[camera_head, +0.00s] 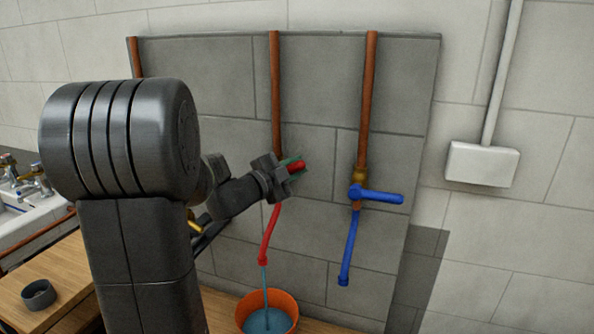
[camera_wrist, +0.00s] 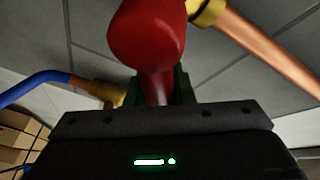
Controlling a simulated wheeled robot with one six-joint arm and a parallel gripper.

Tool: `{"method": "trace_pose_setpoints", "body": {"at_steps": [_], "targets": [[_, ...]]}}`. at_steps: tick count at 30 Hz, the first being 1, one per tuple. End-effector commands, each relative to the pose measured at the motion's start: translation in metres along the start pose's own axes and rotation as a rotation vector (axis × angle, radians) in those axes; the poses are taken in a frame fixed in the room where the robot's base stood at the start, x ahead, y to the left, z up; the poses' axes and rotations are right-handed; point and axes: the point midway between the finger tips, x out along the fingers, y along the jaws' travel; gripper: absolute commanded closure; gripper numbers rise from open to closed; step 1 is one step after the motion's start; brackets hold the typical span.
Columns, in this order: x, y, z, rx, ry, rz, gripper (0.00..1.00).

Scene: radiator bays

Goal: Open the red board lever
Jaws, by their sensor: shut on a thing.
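The red board lever (camera_head: 297,166) is on the middle copper pipe of the grey board.
An orange bucket (camera_head: 286,301) holding water stands under the spout. A blue lever (camera_head: 380,196) points right on the neighbouring pipe, with a blue spout (camera_head: 349,250) below. A white box (camera_head: 482,164) is on the right wall. A wooden bench (camera_head: 38,270) and dark cup (camera_head: 38,294) stand left.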

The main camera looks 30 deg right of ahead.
Motion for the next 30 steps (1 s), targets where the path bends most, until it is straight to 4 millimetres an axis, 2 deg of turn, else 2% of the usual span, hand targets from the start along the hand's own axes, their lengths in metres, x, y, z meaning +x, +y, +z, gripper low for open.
{"method": "trace_pose_setpoints", "body": {"at_steps": [12, 27, 28, 30], "targets": [[-0.003, -0.012, 0.0, -0.163, 0.034, -0.066, 1.0], [-0.003, -0.013, 0.0, -0.18, 0.037, -0.073, 1.0], [-0.003, -0.013, 0.0, -0.18, 0.037, -0.073, 0.74], [-0.003, -0.013, 0.0, -0.18, 0.037, -0.073, 0.61]]}}
